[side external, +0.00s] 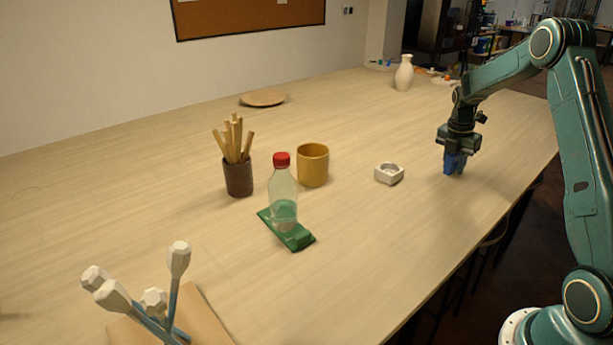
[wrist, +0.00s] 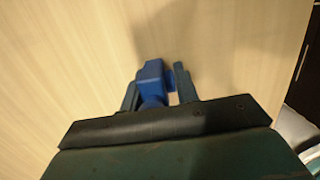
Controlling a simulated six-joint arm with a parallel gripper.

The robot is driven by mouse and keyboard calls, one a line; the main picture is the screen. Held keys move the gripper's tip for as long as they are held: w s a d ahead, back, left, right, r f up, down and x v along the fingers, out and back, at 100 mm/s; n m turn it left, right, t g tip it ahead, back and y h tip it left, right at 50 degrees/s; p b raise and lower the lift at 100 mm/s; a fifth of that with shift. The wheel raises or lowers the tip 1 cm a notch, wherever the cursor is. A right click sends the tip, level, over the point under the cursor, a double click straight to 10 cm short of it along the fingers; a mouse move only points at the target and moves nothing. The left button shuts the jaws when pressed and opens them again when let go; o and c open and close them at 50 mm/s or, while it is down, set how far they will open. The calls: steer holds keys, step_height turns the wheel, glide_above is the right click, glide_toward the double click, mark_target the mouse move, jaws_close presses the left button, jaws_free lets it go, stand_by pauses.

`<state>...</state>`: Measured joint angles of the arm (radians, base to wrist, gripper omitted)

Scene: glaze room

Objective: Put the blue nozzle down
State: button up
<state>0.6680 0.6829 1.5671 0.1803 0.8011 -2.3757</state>
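The blue nozzle (side external: 455,163) is at the right part of the table, directly below my gripper (side external: 459,150). In the wrist view the nozzle (wrist: 153,83) sits between the two fingers of my gripper (wrist: 157,90), its wide part reaching both fingers. My gripper appears shut on it. The nozzle is low, close to the tabletop (side external: 380,240); I cannot tell whether its lower end touches the wood.
A small white block with a round hollow (side external: 389,174) stands left of my gripper. Further left are a yellow cup (side external: 313,166), a bottle with a red cap (side external: 283,190) on a green base (side external: 297,240), and a stick holder (side external: 238,178). A vase (side external: 403,74) stands behind.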

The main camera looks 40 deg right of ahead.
mark_target(453, 156)
steer(key=o, duration=0.4)
steer(key=shift+c, duration=0.2)
steer(key=shift+r, duration=0.2)
steer(key=r, duration=0.3)
steer(key=a+r, duration=0.1)
steer(key=r, duration=0.7)
steer(key=shift+w+a+r, duration=0.1)
steer(key=shift+a, duration=0.2)
steer(key=shift+a+r, duration=0.1)
steer(key=shift+r, duration=0.25)
